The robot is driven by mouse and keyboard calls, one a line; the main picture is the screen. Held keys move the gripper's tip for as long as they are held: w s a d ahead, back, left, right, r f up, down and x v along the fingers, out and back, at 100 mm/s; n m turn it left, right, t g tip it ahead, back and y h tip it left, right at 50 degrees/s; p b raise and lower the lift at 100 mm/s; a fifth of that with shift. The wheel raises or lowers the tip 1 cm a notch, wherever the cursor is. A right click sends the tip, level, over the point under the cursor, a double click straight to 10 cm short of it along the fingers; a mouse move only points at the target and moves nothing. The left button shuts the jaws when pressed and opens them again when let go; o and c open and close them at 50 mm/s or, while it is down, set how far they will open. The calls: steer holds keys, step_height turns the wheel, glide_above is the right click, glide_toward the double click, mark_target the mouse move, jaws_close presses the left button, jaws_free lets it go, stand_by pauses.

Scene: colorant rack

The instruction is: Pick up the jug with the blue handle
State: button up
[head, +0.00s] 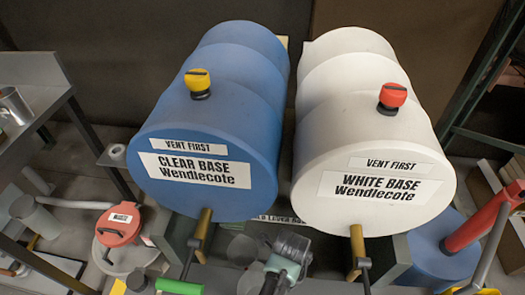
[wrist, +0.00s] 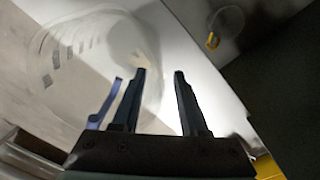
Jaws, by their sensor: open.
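A translucent jug (wrist: 85,65) with dark marks on its side fills the left and middle of the wrist view. Its outline is faint against the pale surface. A blue handle (wrist: 104,106) shows just left of my left finger, outside the gap between the fingers. My gripper (wrist: 160,74) is open, with both dark fingers apart and nothing clearly held between them. Part of the jug's body seems to lie behind the left finger. In the head view I cannot clearly make out the jug or the fingertips; part of my arm (head: 288,250) shows at the bottom middle.
A blue drum (head: 215,110) and a white drum (head: 370,130) lie side by side, with taps pointing forward. A red-lidded container (head: 119,224) stands at lower left. A red cylinder handle (head: 480,222) is at right. A yellow item (wrist: 213,40) shows in the wrist view.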

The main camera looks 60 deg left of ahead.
step_height(320, 180, down, 2)
steer(key=shift+s+f, duration=0.1)
steer(key=shift+f, duration=0.05)
jaws_close()
stand_by(1.4)
